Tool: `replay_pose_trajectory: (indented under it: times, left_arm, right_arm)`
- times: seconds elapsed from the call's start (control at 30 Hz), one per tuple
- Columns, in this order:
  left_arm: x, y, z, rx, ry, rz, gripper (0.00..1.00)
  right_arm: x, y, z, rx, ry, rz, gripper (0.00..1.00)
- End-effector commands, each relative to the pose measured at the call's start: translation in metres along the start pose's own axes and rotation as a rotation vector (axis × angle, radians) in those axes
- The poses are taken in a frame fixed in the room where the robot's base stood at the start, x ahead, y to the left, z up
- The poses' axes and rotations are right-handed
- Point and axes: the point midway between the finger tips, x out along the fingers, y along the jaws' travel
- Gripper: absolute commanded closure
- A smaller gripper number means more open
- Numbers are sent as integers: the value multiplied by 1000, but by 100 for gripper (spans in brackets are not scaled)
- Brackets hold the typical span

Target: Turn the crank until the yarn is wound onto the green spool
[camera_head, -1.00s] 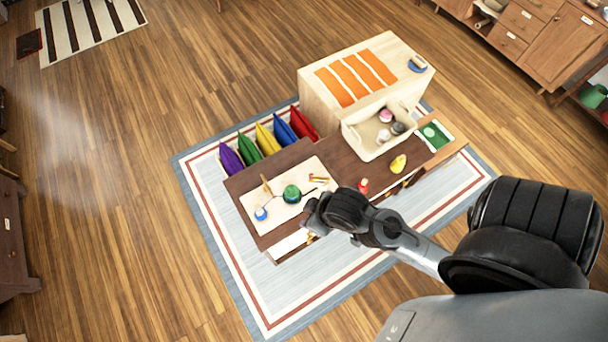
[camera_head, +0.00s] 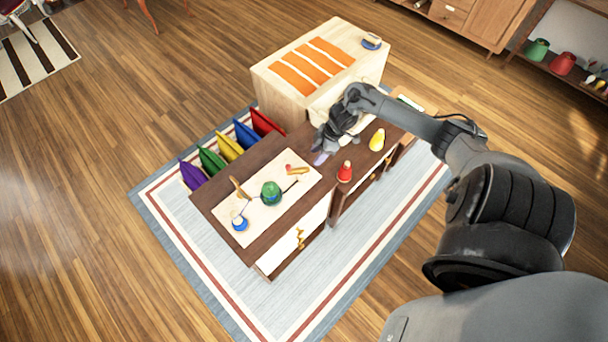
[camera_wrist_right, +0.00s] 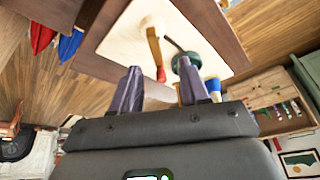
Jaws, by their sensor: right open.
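The green spool (camera_head: 271,194) stands upright on a pale board (camera_head: 262,221) on the dark table. The crank (camera_head: 297,171), a wooden arm with a red end, is at the board's right side. A blue item (camera_head: 240,223), perhaps the yarn, stands at the board's front left, with a wooden piece (camera_head: 237,186) behind it. My right gripper (camera_head: 320,157) is open and empty, right of the board and apart from the crank. In the right wrist view its fingers (camera_wrist_right: 159,87) point toward the crank (camera_wrist_right: 155,48) and green spool (camera_wrist_right: 187,67). My left gripper is not in view.
A red cone-like item (camera_head: 345,172) and a yellow pear-shaped one (camera_head: 377,140) stand on the table right of my gripper. A wooden cabinet (camera_head: 270,93) is behind. My arm partly hides the cream bin.

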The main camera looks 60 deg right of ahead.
Motion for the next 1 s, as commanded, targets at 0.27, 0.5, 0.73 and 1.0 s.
replay_pose_trajectory:
  times: [0.27,0.5,0.73,1.0]
  left_arm:
    - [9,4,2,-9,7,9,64]
    - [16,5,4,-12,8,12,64]
    - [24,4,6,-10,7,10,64]
    - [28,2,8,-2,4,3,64]
  right_arm:
    - [17,11,-8,-9,15,19,55]
    - [56,11,-9,-8,15,19,55]
    - [90,12,-9,-9,14,20,55]
    - [107,12,-10,-11,14,20,55]
